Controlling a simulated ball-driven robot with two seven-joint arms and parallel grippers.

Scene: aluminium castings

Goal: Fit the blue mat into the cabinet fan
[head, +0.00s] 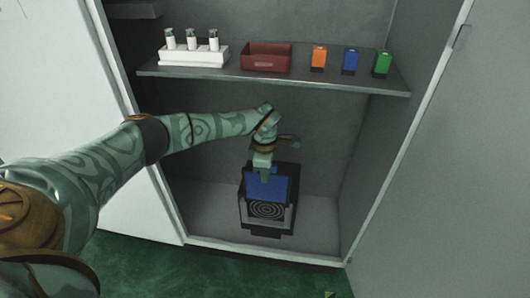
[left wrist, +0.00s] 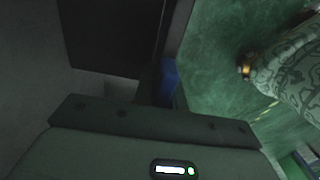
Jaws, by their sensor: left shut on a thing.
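The cabinet fan (head: 285,213) is a dark box with a round ringed grille on its front, standing on the cabinet floor. The blue mat (head: 276,189) is a flat blue piece at the upper front of the fan, covering the top of the grille. My left gripper (head: 263,176) points down and is shut on the mat near its upper edge. I cannot tell whether the mat is inside the fan's frame or just in front of it. In the left wrist view a strip of the blue mat (left wrist: 169,80) shows beside a dark panel; the fingertips are hidden there. My right gripper is not in view.
A shelf (head: 225,71) above the arm holds a white rack (head: 194,55) with three white bottles, a dark red bin (head: 266,57), and orange (head: 318,57), blue (head: 350,60) and green (head: 382,63) boxes. The cabinet floor (head: 318,220) right of the fan is clear.

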